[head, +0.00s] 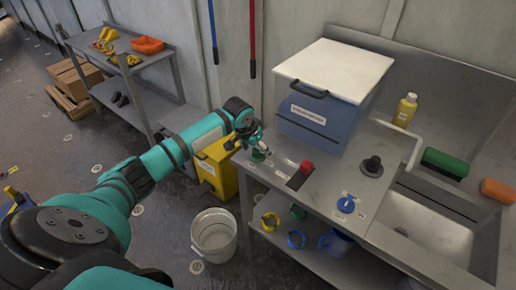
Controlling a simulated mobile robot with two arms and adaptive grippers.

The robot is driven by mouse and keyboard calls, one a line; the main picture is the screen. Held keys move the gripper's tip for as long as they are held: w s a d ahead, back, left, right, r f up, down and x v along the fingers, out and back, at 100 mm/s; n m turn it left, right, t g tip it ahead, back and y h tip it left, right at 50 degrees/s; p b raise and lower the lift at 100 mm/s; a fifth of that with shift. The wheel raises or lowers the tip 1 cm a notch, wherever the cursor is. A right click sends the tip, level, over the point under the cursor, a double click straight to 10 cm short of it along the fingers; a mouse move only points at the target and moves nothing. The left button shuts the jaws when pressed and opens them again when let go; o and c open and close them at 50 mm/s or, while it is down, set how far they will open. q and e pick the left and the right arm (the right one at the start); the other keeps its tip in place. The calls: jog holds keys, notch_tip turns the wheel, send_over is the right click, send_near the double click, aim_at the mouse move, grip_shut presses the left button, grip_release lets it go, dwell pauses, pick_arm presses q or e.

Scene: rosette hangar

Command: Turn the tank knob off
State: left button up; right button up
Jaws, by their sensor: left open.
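A blue tank (318,112) with a white lid and a black handle stands on the metal counter. A small green knob (259,156) sits at the counter's left front corner. My left gripper (254,146) is open just above the green knob, which its fingers partly cover; I cannot tell whether they touch it. A blue knob (346,204) with small labels is on the counter nearer the sink. I cannot read which knob belongs to the tank. My right gripper is out of view.
A red block (306,167) and a black knob-like fitting (372,166) are on the counter. A sink (428,232) is at right, with a yellow bottle (405,110) behind. A bucket (214,234) and a yellow bin (217,166) stand on the floor beside the counter.

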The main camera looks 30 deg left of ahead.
pick_arm(q)
jog(key=shift+w+f, duration=0.1)
jog(key=shift+f, duration=0.25)
jog(key=shift+c, duration=0.4)
jog(key=c, duration=1.1)
